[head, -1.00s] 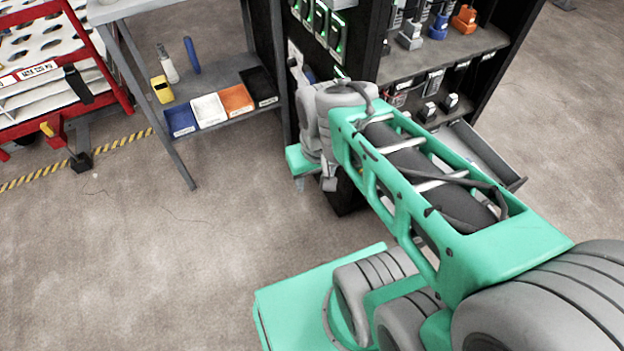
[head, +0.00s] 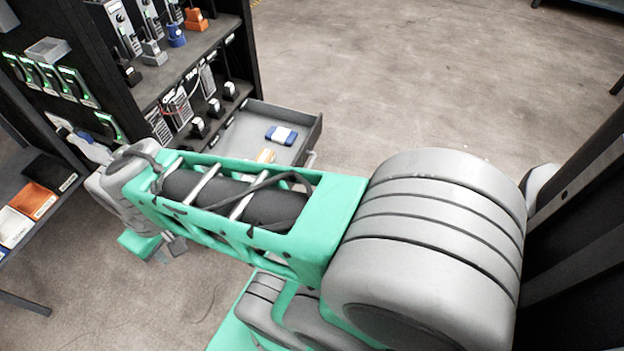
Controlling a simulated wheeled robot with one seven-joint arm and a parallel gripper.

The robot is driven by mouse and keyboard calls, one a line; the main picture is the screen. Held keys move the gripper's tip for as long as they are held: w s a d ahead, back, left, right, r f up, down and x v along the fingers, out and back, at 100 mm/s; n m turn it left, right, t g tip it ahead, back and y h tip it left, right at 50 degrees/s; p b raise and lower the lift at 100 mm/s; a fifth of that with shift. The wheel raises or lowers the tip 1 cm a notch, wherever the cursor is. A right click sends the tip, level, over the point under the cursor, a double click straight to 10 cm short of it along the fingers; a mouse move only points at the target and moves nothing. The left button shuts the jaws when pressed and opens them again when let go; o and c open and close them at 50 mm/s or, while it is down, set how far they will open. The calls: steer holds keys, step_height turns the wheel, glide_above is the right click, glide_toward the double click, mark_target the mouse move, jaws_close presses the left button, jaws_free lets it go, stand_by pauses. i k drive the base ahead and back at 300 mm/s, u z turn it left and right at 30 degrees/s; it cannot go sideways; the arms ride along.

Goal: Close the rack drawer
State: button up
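The rack drawer (head: 312,133) is a grey tray pulled out from the lower part of the black rack (head: 95,42). A small handle (head: 309,161) shows on its front. Inside lie a blue and white item (head: 281,135) and a small orange and white item (head: 265,156). My green and grey arm crosses in front of the drawer and hides its near side. A small grey part at the arm's far end looks like my gripper (head: 174,246). It is left of and apart from the drawer. Its fingers are too small and hidden to judge.
The rack's shelves hold several devices, among them a blue one (head: 176,37) and an orange one (head: 195,19). A shelf with an orange bin (head: 34,200) and a white bin (head: 14,227) stands at the left. The floor right of the drawer is clear.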

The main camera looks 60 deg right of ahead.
mark_target(244, 138)
steer(key=k, duration=0.1)
steer(key=z, duration=2.15)
steer(key=k, duration=0.45)
steer(key=u, duration=1.2)
steer(key=i, duration=0.9)
steer(key=z, duration=0.65)
